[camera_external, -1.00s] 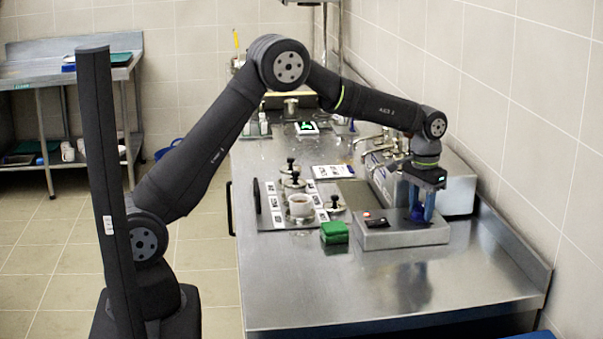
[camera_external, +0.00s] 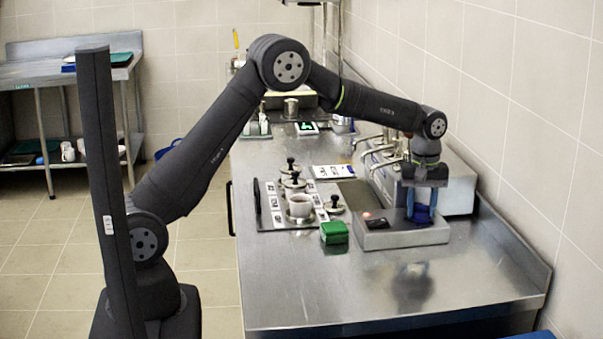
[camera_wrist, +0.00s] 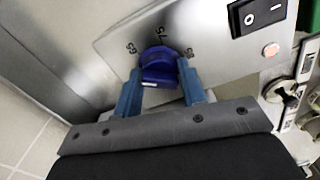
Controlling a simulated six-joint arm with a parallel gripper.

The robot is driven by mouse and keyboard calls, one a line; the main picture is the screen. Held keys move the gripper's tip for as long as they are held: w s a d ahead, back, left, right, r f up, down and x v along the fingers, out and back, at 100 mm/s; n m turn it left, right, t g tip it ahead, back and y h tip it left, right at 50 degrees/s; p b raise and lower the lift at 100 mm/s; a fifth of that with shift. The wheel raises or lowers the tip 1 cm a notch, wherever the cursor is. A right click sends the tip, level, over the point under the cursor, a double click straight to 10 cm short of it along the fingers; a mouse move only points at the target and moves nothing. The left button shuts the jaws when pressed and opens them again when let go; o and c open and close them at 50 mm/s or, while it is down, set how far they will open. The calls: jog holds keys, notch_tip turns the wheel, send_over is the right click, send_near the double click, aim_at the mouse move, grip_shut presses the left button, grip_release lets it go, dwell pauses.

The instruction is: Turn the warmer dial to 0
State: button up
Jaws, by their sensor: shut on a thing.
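The warmer (camera_external: 390,240) is a low grey metal box on the right of the counter. Its blue dial (camera_wrist: 160,72) stands on the top face, and it also shows in the external view (camera_external: 423,215). Printed numbers ring the dial in the wrist view; a 75 can be read above it, the others are slanted and hard to read. My gripper (camera_wrist: 160,80) points down over the warmer, its blue fingers shut on either side of the dial. The dial's pointer mark cannot be made out.
The warmer carries a black rocker switch (camera_wrist: 257,14) and a lit reddish lamp (camera_wrist: 270,50). A green box (camera_external: 334,232) stands just left of it. A tray with a cup (camera_external: 300,206) and tampers lies further left. A coffee machine (camera_external: 455,180) stands behind; the front counter is clear.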

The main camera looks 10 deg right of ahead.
jog(key=n, duration=0.6)
jog(key=shift+n, duration=0.3)
dwell(0.4)
jog(key=o, duration=1)
jog(key=shift+r, duration=0.1)
notch_tip(320, 180, up, 17)
jog(key=shift+r, duration=0.2)
